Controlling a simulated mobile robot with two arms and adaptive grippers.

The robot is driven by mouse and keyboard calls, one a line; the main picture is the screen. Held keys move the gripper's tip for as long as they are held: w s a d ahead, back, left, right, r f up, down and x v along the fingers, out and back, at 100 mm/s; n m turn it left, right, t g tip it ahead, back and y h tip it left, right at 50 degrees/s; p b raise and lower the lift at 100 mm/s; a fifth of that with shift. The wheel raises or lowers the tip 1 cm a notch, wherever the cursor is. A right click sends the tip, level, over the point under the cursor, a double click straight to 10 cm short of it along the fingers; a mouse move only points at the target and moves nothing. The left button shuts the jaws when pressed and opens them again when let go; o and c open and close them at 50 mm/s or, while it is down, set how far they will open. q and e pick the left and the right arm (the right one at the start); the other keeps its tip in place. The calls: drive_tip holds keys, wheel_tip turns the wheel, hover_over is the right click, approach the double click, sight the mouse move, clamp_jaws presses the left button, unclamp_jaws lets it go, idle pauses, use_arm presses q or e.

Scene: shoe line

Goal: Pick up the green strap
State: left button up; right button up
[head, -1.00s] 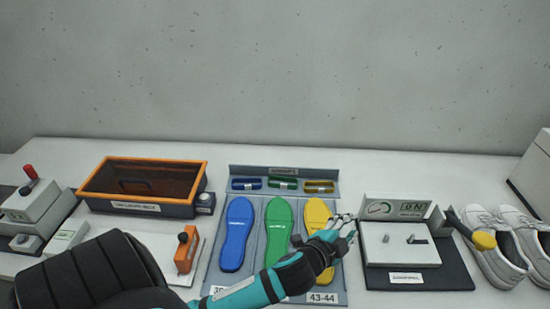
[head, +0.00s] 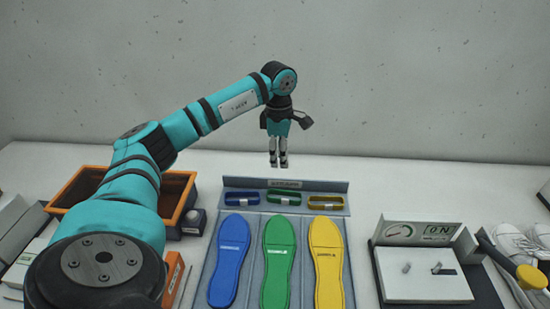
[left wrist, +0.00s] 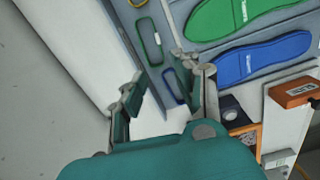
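The green strap (head: 284,197) is a small flat loop in the middle of the strap row at the back of the grey tray (head: 255,265). It lies between the blue strap (head: 242,195) and the yellow strap (head: 325,201). My left gripper (head: 279,164) points down, above and behind the strap row, apart from the straps. The left wrist view shows its fingers (left wrist: 162,75) spread and empty. There the green strap (left wrist: 148,42) lies beyond the fingertips, and the blue strap (left wrist: 172,88) shows partly between the fingers. My right gripper is not in view.
Blue (head: 230,260), green (head: 278,262) and yellow (head: 327,265) insoles fill the tray's front. An orange-rimmed bin (head: 183,209) stands left, partly behind my arm. A press-like device (head: 425,275), a yellow-headed tool (head: 530,276) and white shoes (head: 518,245) are right.

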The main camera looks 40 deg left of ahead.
use_arm(q)
drive_tip(key=a, duration=0.1)
drive_tip(key=b, duration=1)
approach(278, 197)
drive_tip(key=shift+s+d+f, duration=0.4)
drive_tip(key=shift+s+d, duration=0.1)
drive_tip(key=shift+s, duration=0.1)
drive_tip(key=shift+s+d+f, duration=0.4)
drive_tip(key=shift+s+d, duration=0.1)
drive_tip(key=shift+s, duration=0.05)
drive_tip(key=f+b, duration=0.5)
drive_tip(key=f, duration=0.1)
drive_tip(key=shift+w+b, duration=0.25)
drive_tip(key=shift+b, duration=0.15)
drive_tip(key=shift+r, duration=0.2)
drive_tip(key=shift+s, duration=0.1)
drive_tip(key=shift+c, duration=0.4)
clamp_jaws()
